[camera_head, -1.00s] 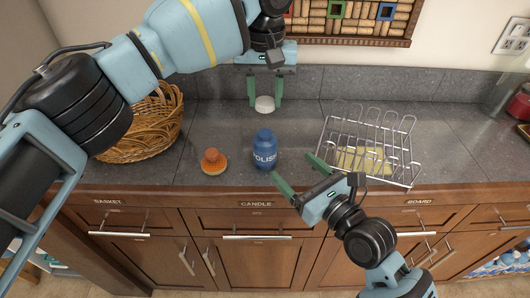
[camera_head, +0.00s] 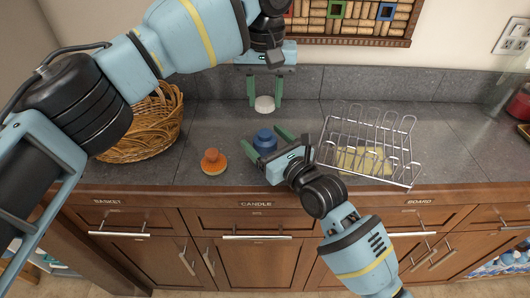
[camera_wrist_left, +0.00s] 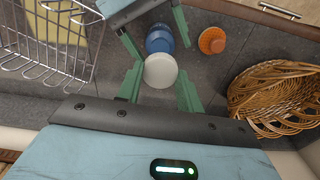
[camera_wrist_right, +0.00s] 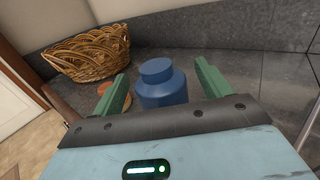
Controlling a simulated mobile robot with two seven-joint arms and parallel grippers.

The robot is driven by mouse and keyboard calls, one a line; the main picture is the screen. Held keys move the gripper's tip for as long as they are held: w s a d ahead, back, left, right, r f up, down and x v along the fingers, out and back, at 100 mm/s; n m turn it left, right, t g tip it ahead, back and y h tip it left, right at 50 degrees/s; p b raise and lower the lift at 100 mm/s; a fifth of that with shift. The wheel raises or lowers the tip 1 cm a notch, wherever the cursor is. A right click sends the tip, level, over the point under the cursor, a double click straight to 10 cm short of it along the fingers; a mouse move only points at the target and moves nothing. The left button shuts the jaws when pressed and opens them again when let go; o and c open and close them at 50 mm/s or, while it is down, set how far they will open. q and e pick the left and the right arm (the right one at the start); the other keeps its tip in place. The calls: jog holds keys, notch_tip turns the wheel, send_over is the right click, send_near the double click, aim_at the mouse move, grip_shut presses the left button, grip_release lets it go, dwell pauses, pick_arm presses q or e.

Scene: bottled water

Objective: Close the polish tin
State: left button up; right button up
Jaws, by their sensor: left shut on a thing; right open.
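The blue polish tin (camera_head: 264,140) stands upright on the grey counter, its neck uncovered. My right gripper (camera_head: 263,137) is open and low, with its fingers on either side of the tin; the right wrist view shows the tin (camera_wrist_right: 163,86) between the two green fingers (camera_wrist_right: 164,88), with gaps at the sides. My left gripper (camera_head: 265,101) is shut on a white round lid (camera_head: 264,104), held above the counter behind the tin. In the left wrist view the lid (camera_wrist_left: 160,70) is between the fingertips, overlapping the tin (camera_wrist_left: 160,40) beyond it.
A wicker basket (camera_head: 140,130) is at the back left. A metal wire rack (camera_head: 372,150) with a yellow board (camera_head: 362,160) lies to the right. The back wall is close behind my left gripper.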

jog(key=shift+c, duration=0.5)
jog(key=c, duration=1.4)
pick_arm(q)
send_over(265, 133)
jog(key=shift+f, duration=2.5)
jog(key=shift+f, duration=0.1)
jog(key=shift+f, duration=0.8)
jog(key=shift+f, duration=0.55)
